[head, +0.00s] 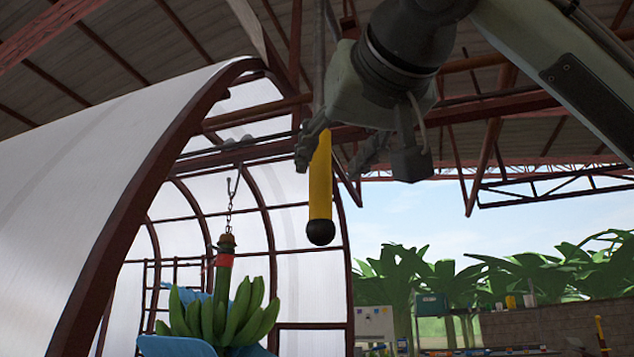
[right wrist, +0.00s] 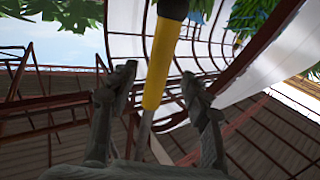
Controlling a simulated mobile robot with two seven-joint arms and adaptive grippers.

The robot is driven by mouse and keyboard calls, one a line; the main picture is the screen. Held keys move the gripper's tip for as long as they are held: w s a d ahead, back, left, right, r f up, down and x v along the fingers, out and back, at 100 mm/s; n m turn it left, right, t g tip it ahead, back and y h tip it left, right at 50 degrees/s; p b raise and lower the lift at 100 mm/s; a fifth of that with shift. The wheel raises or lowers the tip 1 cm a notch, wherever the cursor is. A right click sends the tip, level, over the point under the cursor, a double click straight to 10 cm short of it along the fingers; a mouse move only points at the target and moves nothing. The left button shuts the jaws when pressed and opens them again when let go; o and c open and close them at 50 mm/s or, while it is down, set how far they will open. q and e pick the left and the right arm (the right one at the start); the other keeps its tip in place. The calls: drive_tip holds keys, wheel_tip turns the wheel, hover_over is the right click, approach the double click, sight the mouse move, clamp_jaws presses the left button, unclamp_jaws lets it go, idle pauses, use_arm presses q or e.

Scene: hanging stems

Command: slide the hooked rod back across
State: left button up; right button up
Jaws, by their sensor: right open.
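The hooked rod hangs upright in the head view, with a yellow grip (head: 320,190) ending in a black ball and a thin grey shaft rising above it. Its hooked top cannot be made out. My right gripper (head: 338,152) is open at the upper part of the yellow grip. In the right wrist view the grip (right wrist: 160,62) passes between the two spread fingers (right wrist: 158,82), with gaps visible on both sides. My left gripper does not show in either view.
A green banana bunch (head: 222,312) hangs from a chain (head: 230,205), left of and below the rod. A white curved-roof tunnel (head: 110,150) with dark red ribs fills the left. Red-brown roof beams cross above. Leafy plants (head: 400,275) stand at the right.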

sight(324, 174)
drive_tip(key=p+x, duration=0.1)
drive_tip(key=x, duration=0.4)
drive_tip(key=shift+w+a, duration=0.1)
drive_tip(key=shift+w, duration=0.4)
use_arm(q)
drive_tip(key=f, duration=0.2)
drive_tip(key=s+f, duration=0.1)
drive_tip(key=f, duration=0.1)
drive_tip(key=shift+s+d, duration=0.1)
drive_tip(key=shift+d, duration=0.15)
use_arm(e)
drive_tip(key=shift+c, duration=0.5)
clamp_jaws()
